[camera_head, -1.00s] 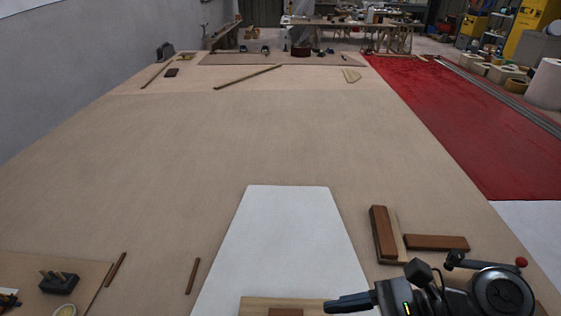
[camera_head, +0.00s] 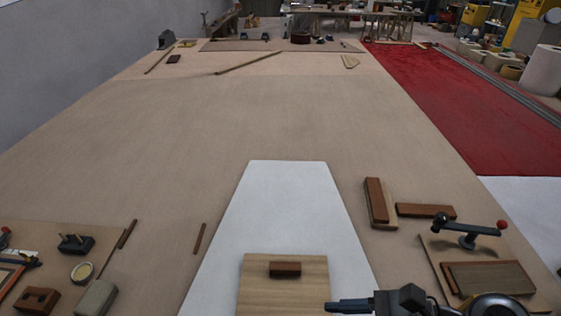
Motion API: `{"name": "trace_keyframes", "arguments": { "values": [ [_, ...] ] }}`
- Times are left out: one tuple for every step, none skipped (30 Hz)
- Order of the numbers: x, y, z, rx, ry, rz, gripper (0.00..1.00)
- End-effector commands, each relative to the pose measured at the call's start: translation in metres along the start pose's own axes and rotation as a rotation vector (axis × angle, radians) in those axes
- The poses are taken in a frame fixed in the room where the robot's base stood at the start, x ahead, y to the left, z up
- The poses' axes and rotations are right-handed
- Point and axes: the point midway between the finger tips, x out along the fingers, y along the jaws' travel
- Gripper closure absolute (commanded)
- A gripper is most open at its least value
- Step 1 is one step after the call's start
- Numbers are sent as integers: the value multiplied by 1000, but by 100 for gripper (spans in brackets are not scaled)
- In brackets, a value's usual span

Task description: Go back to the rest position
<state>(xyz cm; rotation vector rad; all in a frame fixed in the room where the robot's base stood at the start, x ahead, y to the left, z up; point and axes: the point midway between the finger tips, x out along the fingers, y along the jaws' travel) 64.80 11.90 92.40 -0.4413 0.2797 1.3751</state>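My gripper (camera_head: 347,306) shows at the bottom edge, right of centre, with its dark fingers pointing left. It is seen from the side, and I cannot tell whether the fingers are open or shut. Nothing shows between them. It is over the lower right of the white sheet, right of a pale wooden board (camera_head: 262,298). A small brown block (camera_head: 285,269) lies on that board, apart from the gripper. Part of my arm is cut off by the bottom edge.
Wooden blocks (camera_head: 377,201) lie to the right, near a stand with a red knob (camera_head: 467,229) and a brown board (camera_head: 490,278). A dark pegged block (camera_head: 76,244) and other pieces lie at left. The middle floor is clear. A red strip (camera_head: 460,100) runs at right.

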Motion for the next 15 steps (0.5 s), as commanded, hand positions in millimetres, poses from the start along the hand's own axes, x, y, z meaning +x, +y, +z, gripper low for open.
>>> {"name": "trace_keyframes", "arguments": {
  "values": [
    [4,6,-10,-14,18,-22,47],
    [5,8,-14,-26,30,-39,47],
    [6,11,-21,-46,48,-62,47],
    [8,14,-26,-61,64,-78,47],
    [9,16,-32,-78,80,-97,47],
    [10,21,-40,-102,105,-122,47],
    [10,24,-46,-123,127,-142,47],
    [10,28,-53,-146,150,-162,47],
    [11,34,-63,-182,187,-190,47],
    [10,39,-71,-214,219,-213,47],
    [10,44,-80,-249,256,-234,47],
    [8,53,-91,-302,309,-263,47],
    [5,60,-100,-347,355,-284,47],
    [2,67,-108,-396,402,-302,47],
    [-3,76,-118,-464,468,-324,47]
  ]
}}
